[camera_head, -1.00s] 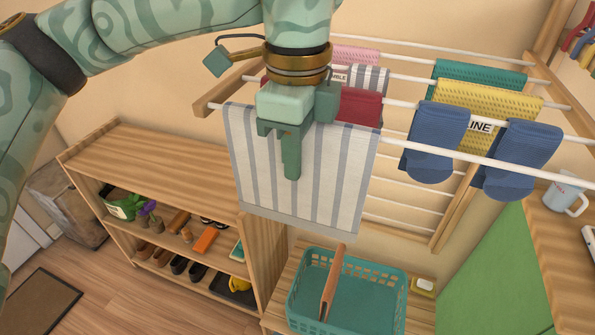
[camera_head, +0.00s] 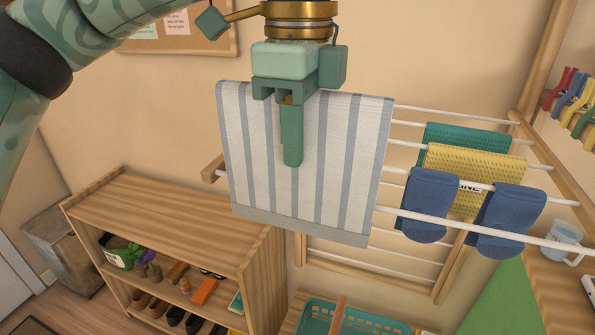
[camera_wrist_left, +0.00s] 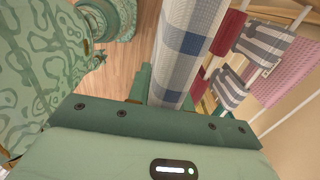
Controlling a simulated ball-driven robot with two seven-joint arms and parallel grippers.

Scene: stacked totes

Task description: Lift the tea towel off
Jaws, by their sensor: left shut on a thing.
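The tea towel (camera_head: 345,170) is white with grey-blue stripes and hangs spread out in the head view, in front of the left part of the drying rack (camera_head: 420,212). My left gripper (camera_head: 291,150) is shut on the towel near its upper edge, with one finger in front of the cloth. The towel also shows in the left wrist view (camera_wrist_left: 180,50), running away from the gripper's jaws. Its lower edge overlaps the rack in the picture, and I cannot tell whether it touches a rail. My right gripper is not in view.
Blue socks (camera_head: 429,205) and a yellow cloth (camera_head: 468,170) hang on the rack to the right. A wooden shoe shelf (camera_head: 160,215) stands at lower left. A teal basket (camera_head: 375,318) is below. A mug (camera_head: 562,240) stands at right.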

